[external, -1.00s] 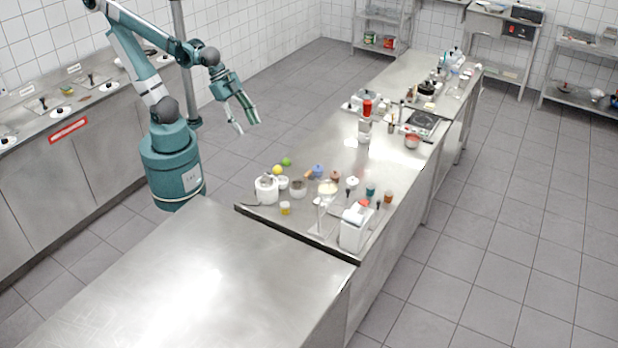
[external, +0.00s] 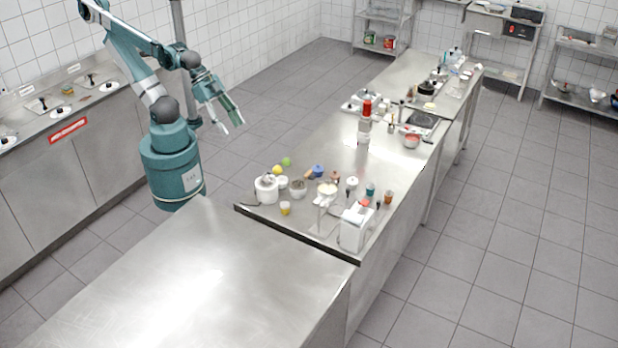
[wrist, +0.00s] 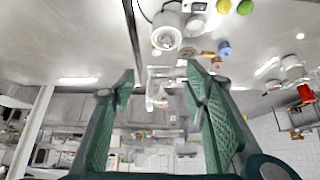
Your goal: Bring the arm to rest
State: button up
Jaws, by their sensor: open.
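My gripper (external: 232,128) hangs at the end of my raised, folded arm in the external view, above the floor to the left of the steel counter (external: 335,160). It is open and holds nothing. In the wrist view the two green fingers of my gripper (wrist: 163,85) stand well apart with an empty gap between them. Nothing touches the fingers.
On the counter's near end stand a white pot (external: 265,189), a white appliance (external: 356,227), a lime (external: 287,161) and several small jars. A red-topped dispenser (external: 366,108) stands farther back. A bare steel table (external: 190,285) is in front; the floor aisle is clear.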

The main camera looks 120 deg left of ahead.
jog(key=shift+f, duration=0.15)
notch_tip(320, 180, down, 8)
jog(key=b, duration=0.8)
jog(key=shift+r, duration=0.2)
dwell(0.6)
